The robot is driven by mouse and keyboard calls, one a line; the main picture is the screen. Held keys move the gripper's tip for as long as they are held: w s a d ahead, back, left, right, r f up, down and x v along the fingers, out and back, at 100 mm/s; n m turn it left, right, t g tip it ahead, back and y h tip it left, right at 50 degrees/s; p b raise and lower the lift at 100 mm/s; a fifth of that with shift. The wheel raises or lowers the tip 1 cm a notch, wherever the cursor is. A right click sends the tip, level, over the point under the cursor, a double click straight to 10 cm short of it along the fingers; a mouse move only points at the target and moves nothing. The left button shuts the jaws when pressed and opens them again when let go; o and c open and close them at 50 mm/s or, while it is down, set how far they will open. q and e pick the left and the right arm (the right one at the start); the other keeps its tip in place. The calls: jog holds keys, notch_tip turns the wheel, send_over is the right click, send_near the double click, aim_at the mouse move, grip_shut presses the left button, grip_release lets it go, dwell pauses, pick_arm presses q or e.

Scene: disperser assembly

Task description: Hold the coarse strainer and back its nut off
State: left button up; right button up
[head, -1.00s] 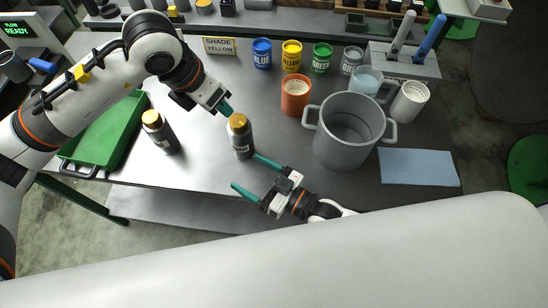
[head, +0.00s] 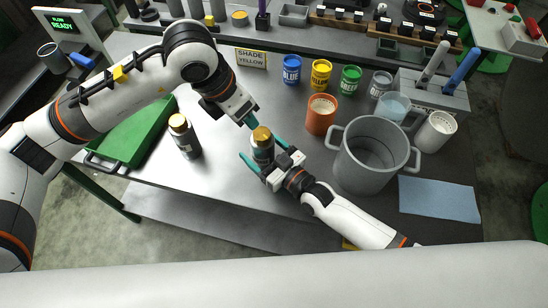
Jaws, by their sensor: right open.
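Two dark grey cylinders with yellow-orange nuts on top stand on the bench in the head view. One strainer (head: 263,152) is near the bench middle, and the other (head: 185,138) stands to its left. Their labels are too small to read, so I cannot tell which is the coarse one. My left gripper (head: 251,119) is just above and left of the middle strainer's nut (head: 261,133); whether it touches or grips the nut is unclear. My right gripper (head: 261,150) is open, with its teal fingers on either side of the middle strainer's body. Contact is not clear.
A big grey pot (head: 373,162) and an orange cup (head: 321,116) stand to the right. Coloured cans, including a green one (head: 349,80), line the back. A green tray (head: 128,150) is at left, a blue cloth (head: 438,199) at right. The front bench left of my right arm is clear.

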jog(key=shift+w+a, duration=0.4)
jog(key=c, duration=1.4)
